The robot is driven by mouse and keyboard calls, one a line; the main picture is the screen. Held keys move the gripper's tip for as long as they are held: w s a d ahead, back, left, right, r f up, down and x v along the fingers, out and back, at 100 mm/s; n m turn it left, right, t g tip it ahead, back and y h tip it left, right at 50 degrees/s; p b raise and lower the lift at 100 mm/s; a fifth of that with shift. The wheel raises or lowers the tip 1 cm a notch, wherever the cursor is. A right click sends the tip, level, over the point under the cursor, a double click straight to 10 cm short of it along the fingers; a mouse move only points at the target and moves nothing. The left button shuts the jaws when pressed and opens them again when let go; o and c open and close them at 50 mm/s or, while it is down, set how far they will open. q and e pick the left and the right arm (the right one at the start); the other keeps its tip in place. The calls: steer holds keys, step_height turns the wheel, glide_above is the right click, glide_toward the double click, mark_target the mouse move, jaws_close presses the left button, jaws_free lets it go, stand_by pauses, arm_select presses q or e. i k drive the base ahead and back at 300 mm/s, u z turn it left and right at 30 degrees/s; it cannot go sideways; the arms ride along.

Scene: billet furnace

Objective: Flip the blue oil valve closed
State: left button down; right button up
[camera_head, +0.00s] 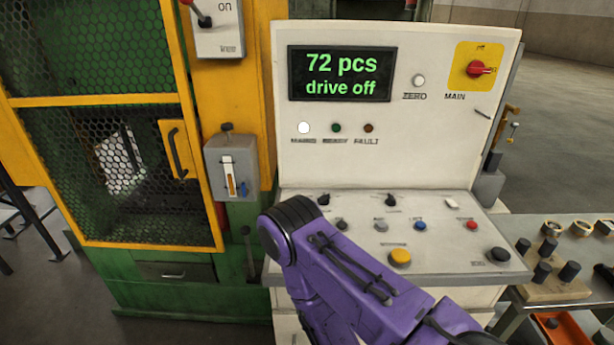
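A small blue valve handle (243,188) sits at the lower right of a grey oil box (216,182). The box is mounted on the machine's yellow post and has a sight window with amber liquid. The handle is small, and I cannot tell its exact angle. My purple right arm comes in from the bottom right, in front of the control console. Its dark rounded joint is below and to the right of the oil box, apart from the valve. Neither of my grippers shows.
The control console (450,130) stands right of the valve, its display reading "72 pcs, drive off". A yellow-framed mesh guard door (205,215) with a handle is to the left. A dark lever (249,250) stands below the box. A side table (570,232) with parts is at the right.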

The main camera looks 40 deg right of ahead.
mark_target(244, 191)
steer(key=z, duration=0.55)
steer(key=i, duration=0.45)
steer(key=u, duration=0.15)
steer(key=k, duration=1.3)
steer(key=u, duration=0.75)
steer(key=i, duration=1.5)
steer(key=z, duration=1.3)
steer(key=i, duration=0.45)
steer(key=z, duration=0.5)
